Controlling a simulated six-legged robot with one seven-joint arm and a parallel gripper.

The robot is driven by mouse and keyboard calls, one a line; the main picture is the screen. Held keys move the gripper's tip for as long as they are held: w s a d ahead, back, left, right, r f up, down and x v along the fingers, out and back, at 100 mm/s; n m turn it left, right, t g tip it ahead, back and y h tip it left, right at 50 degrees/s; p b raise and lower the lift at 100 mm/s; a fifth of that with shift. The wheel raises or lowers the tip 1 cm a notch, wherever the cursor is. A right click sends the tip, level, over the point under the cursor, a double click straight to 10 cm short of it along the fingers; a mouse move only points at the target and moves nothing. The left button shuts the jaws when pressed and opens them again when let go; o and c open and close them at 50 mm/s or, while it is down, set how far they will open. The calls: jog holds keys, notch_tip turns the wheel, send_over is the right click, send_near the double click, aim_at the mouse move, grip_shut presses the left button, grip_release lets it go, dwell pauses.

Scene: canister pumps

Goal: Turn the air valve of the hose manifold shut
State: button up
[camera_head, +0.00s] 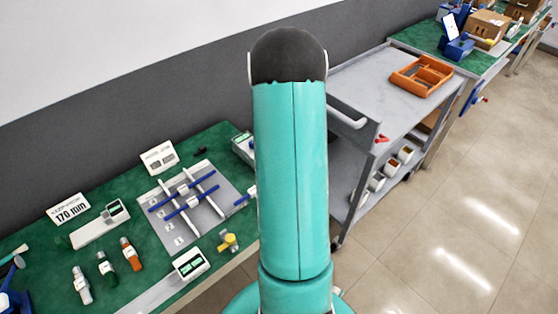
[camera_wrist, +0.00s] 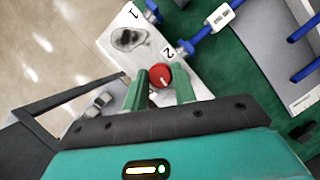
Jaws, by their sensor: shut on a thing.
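In the wrist view a round red knob (camera_wrist: 160,75), with a small pale mark on it, sits at the edge of a white plate (camera_wrist: 112,38). I take this knob to be the air valve. My gripper (camera_wrist: 160,86) has a green finger on each side of the knob and is shut on it. Blue fittings (camera_wrist: 187,47) stand by the plate's numbers 1 and 2. A dark oval patch lies on the plate near the 1. In the head view my arm fills the middle, and I cannot make out the knob or gripper there.
A green bench (camera_head: 45,245) carries a grey board (camera_head: 210,222) with blue bars, several small bottles and a yellow part (camera_head: 228,241). A grey cart (camera_head: 365,78) with an orange tray (camera_head: 421,75) stands right of my arm. Open floor (camera_head: 450,220) lies at the right.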

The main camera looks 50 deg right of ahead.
jog(key=shift+n+h, duration=0.3)
jog(key=shift+n, duration=0.6)
jog(key=o, duration=1)
jog(key=v, duration=1.3)
jog(key=shift+w+r, duration=0.3)
jog(key=shift+r, duration=0.05)
